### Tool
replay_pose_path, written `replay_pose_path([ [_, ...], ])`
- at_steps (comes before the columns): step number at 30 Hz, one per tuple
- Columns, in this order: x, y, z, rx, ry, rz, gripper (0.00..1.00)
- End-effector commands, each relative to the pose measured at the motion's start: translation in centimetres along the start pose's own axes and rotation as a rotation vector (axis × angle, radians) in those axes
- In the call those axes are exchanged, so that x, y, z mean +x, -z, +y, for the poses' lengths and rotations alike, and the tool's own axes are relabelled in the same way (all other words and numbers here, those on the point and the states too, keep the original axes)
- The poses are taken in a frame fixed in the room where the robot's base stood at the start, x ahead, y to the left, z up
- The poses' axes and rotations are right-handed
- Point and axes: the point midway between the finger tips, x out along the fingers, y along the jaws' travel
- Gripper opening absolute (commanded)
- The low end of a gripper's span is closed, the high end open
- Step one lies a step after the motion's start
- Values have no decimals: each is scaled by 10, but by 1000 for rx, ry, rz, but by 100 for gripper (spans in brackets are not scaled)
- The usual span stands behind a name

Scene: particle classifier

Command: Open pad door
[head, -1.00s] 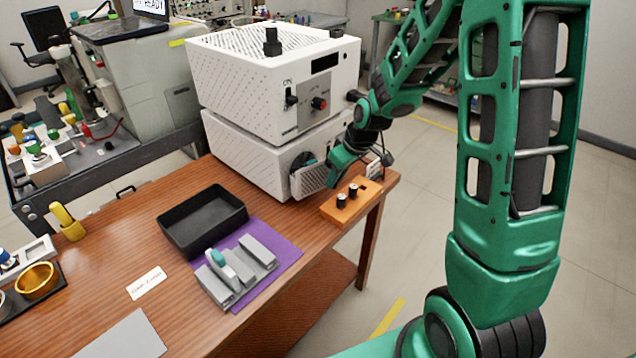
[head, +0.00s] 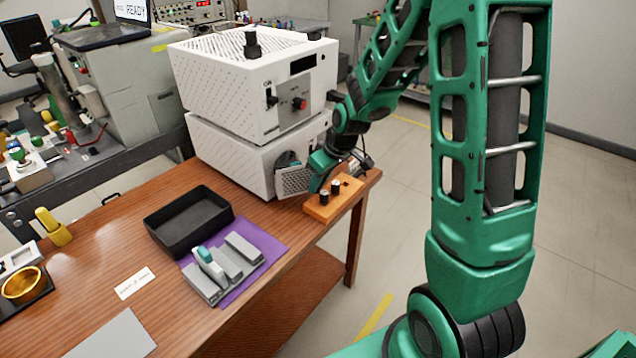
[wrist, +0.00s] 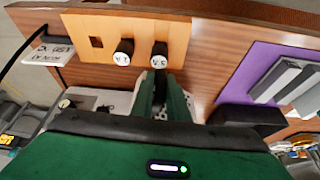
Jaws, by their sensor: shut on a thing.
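The pad door appears to be the small grey perforated panel (head: 293,181) on the front of the lower white box (head: 235,160). It stands out at an angle from the box, with a dark round opening and a bit of teal (head: 287,158) showing behind its upper left. My green gripper (head: 317,178) is at the door's right edge and is shut on it. In the wrist view, the two fingers of my gripper (wrist: 162,85) are close together, with a little grey perforated surface beside and between them. The exact grip is mostly hidden by the fingers.
An orange block (head: 322,208) with two dark, white-topped vials stands just in front of my gripper, near the table's right edge. A black tray (head: 160,233) and a purple mat (head: 265,262) with grey blocks lie to the left. A white label card (wrist: 47,52) is beside the block.

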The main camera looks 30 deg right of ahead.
Motion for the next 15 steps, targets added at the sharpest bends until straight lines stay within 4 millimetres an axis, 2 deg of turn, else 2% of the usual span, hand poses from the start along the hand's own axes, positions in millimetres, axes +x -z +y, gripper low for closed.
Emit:
replay_pose_path([
  [1,2,0,-8,-11,16,-1,0],
  [9,2,0,-7,-10,17,-1,0],
  [10,2,0,-7,-10,17,-1,19],
  [11,2,0,-7,-10,16,-1,26],
  [12,2,-1,-7,-9,16,-1,31],
  [15,2,-1,-5,-6,13,-2,31],
])
